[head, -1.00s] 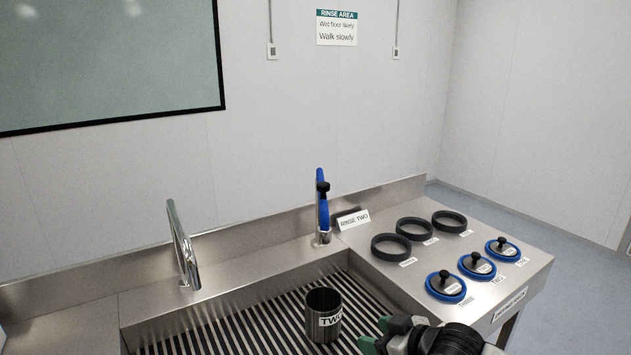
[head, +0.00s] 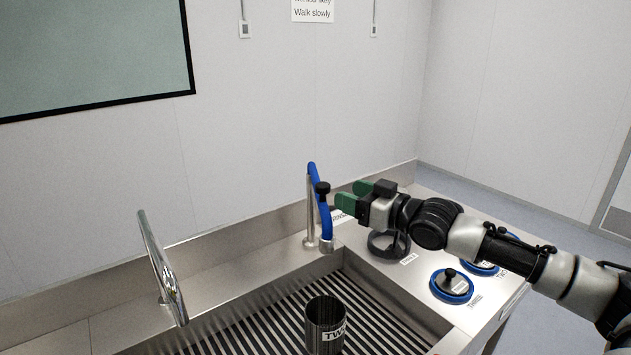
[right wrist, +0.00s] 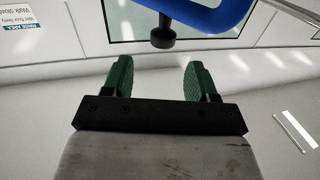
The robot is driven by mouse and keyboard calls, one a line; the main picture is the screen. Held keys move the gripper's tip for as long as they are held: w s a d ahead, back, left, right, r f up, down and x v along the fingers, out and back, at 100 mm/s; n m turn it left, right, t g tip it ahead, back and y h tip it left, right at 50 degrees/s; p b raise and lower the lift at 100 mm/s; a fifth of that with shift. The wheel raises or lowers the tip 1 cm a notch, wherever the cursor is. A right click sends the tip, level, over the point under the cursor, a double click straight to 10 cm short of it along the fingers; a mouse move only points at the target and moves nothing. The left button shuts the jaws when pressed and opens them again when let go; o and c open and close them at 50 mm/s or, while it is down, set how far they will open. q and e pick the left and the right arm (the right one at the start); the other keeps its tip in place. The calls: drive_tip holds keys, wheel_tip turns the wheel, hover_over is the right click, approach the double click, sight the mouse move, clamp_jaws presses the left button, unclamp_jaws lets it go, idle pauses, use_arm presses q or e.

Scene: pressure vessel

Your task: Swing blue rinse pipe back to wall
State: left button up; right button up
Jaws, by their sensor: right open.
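The blue rinse pipe (head: 325,214) rises from a steel post at the back edge of the sink and bends down toward the front, over the basin. A black knob (head: 322,188) sticks out of it. My right gripper (head: 349,198) is open and empty, just right of the pipe at about the knob's height, apart from it. In the right wrist view the green fingers (right wrist: 156,82) are spread, with the blue pipe (right wrist: 205,14) and black knob (right wrist: 163,38) beyond their tips. My left gripper is not in view.
A steel vessel marked TWO (head: 325,325) stands on the slatted sink grate (head: 272,326) below the pipe. A chrome tap (head: 160,262) stands left. The back wall is clear behind the pipe.

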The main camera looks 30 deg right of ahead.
sight(317, 184)
drive_tip(key=p+x, duration=0.3)
drive_tip(key=x, duration=0.5)
drive_tip(key=shift+w+a+r, duration=0.1)
drive_tip(key=shift+a, duration=0.15)
drive_tip(key=shift+w+a, duration=0.2)
drive_tip(key=shift+w, duration=0.3)
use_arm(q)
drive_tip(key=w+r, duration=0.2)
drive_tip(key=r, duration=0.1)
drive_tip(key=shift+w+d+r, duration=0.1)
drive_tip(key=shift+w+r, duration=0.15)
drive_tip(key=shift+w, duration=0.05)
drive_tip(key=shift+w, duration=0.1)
use_arm(e)
clamp_jaws()
